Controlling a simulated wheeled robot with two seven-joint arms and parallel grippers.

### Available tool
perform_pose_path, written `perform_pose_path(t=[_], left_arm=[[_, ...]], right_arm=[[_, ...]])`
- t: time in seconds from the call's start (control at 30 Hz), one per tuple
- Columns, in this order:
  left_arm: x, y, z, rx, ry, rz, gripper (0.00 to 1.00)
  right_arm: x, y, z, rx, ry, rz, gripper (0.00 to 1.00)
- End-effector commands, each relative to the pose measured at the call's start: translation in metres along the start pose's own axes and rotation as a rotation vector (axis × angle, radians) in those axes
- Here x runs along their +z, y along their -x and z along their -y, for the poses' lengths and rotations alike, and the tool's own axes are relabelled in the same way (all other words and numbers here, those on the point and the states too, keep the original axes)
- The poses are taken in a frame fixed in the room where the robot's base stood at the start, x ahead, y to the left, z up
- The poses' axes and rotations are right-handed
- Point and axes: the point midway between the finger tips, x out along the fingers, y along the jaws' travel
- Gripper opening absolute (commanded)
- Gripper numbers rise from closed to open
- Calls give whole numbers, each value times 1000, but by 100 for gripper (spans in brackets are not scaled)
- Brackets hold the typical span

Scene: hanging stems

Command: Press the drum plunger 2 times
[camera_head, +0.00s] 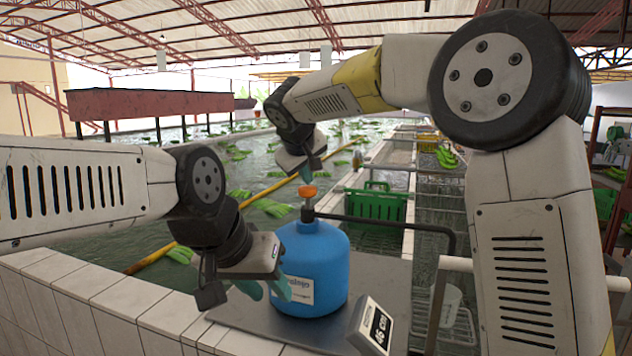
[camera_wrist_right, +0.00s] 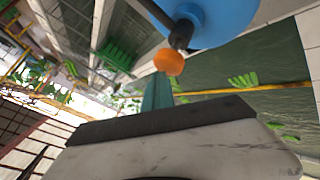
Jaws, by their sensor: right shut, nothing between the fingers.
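The blue drum (camera_head: 318,262) stands upright on a grey platform (camera_head: 258,338). Its plunger has an orange knob (camera_head: 307,191) on top of a dark pump head (camera_head: 308,213). My right gripper (camera_head: 306,175) is shut and empty, pointing down just above the knob; I cannot tell whether the tips touch it. In the right wrist view, the teal fingers (camera_wrist_right: 158,92) end close to the orange knob (camera_wrist_right: 168,61), with part of the blue drum (camera_wrist_right: 212,22) behind. My left gripper (camera_head: 266,289) has its teal fingers apart at the drum's lower left side; contact there is unclear.
A dark spout pipe (camera_head: 395,224) runs right from the pump head and bends down. A scale display (camera_head: 373,325) stands at the drum's front right. A green crate (camera_head: 376,204) is behind. A white tiled wall (camera_head: 100,295) borders the water basin with floating green bunches.

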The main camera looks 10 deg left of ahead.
Motion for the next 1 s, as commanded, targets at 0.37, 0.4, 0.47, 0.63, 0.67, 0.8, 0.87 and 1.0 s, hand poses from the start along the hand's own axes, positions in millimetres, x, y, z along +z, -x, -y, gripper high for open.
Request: perform_pose_path(t=[0.37, 0.4, 0.47, 0.63, 0.67, 0.8, 0.87, 1.0], left_arm=[[0, 0, 0, 0, 0, 0, 36], [0, 0, 0, 0, 0, 0, 36], [0, 0, 0, 0, 0, 0, 36], [0, 0, 0, 0, 0, 0, 36], [0, 0, 0, 0, 0, 0, 36], [0, 0, 0, 0, 0, 0, 36], [0, 0, 0, 0, 0, 0, 36], [0, 0, 0, 0, 0, 0, 36]], right_arm=[[4, -5, 3, -1, 1, 5, 0], [4, -5, 4, -1, 1, 5, 0], [5, -6, 4, -1, 1, 6, 0], [6, -7, 5, -1, 1, 7, 0], [6, -8, 6, -2, 1, 7, 0], [7, -9, 7, -2, 1, 7, 0], [8, -9, 7, -2, 1, 7, 0], [8, -10, 7, -3, 1, 7, 0]])
